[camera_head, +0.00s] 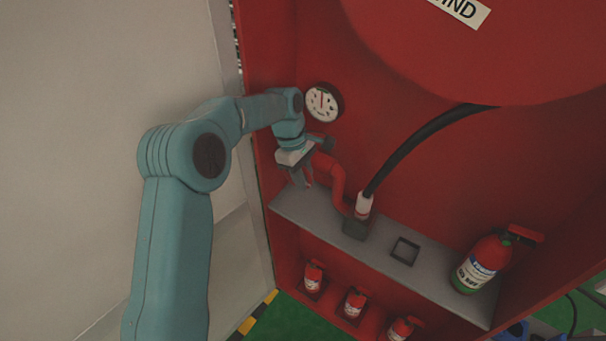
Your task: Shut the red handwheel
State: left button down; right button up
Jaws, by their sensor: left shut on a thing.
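The red handwheel (323,162) is at the left inside the red cabinet, below the round gauge. It is mostly hidden by my left gripper (304,178). My left gripper reaches in from the left and is shut on the handwheel. A red pipe (337,182) curves down from beside the wheel to the grey shelf. How far the wheel is turned cannot be told. My right gripper is not in view.
A white-faced gauge (322,103) is on the back wall. A black hose (405,146) runs down to a white nozzle (364,204) on the grey shelf (432,279). A red extinguisher (478,266) stands at the shelf's right. Several small extinguishers (355,302) stand below.

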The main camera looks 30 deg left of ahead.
pick_arm(q)
jog(key=c, duration=1.1)
grip_release()
jog(key=shift+d, duration=0.1)
jog(key=v, duration=0.7)
jog(key=shift+r, duration=0.3)
